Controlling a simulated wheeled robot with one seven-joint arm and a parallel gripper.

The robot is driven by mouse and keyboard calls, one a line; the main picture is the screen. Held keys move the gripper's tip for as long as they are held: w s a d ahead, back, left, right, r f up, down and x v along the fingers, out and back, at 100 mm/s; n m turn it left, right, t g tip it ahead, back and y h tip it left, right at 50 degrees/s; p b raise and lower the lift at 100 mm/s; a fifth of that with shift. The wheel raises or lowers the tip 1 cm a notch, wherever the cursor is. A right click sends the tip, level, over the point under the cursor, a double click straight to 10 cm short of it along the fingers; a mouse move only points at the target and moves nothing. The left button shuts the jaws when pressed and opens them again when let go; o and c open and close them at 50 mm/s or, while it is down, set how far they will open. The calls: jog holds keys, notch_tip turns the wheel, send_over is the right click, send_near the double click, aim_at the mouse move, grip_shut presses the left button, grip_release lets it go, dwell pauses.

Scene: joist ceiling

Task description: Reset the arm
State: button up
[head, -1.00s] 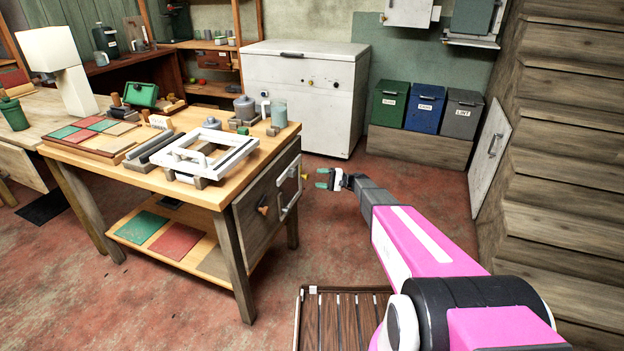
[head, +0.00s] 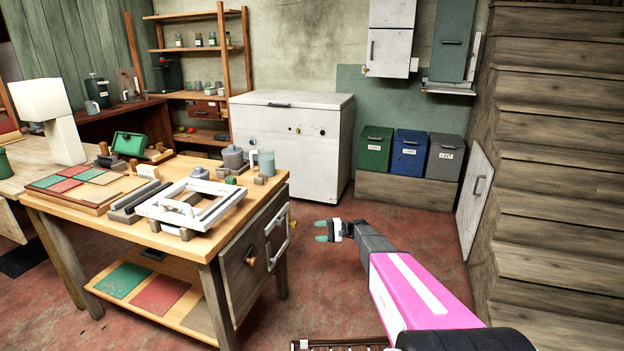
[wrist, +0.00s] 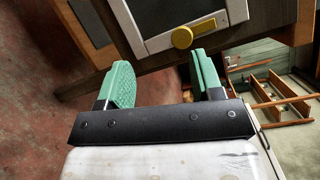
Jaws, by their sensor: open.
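My gripper (head: 321,231) is at the end of my outstretched pink arm, over the open red floor to the right of the wooden workbench (head: 262,192). Its green fingers point left toward the bench's end. In the wrist view my gripper (wrist: 160,82) is open, with nothing between its green fingers. A yellow knob (wrist: 182,37) and a pale-framed dark panel (wrist: 165,12) show just beyond the fingers. I cannot tell the exact gap between them and the fingertips.
A white chest freezer (head: 290,150) stands behind. Green, blue and grey bins (head: 410,153) sit on a wooden base at the back right. Wooden stairs (head: 555,200) rise on the right. A white frame (head: 190,203) lies on the bench. Floor (head: 400,228) beyond my arm is clear.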

jog(key=s+h, duration=0.5)
jog(key=s, duration=0.6)
jog(key=s+d+r+n+h, duration=0.1)
jog(key=s+d+r+h, duration=0.1)
jog(key=s+d+h, duration=0.4)
jog(key=s+d+r+n+t+h, duration=0.1)
jog(key=s+d+h, duration=0.5)
jog(key=s, duration=0.8)
jog(key=shift+d+r, duration=0.6)
jog(key=shift+r, duration=0.1)
jog(key=shift+s, duration=0.1)
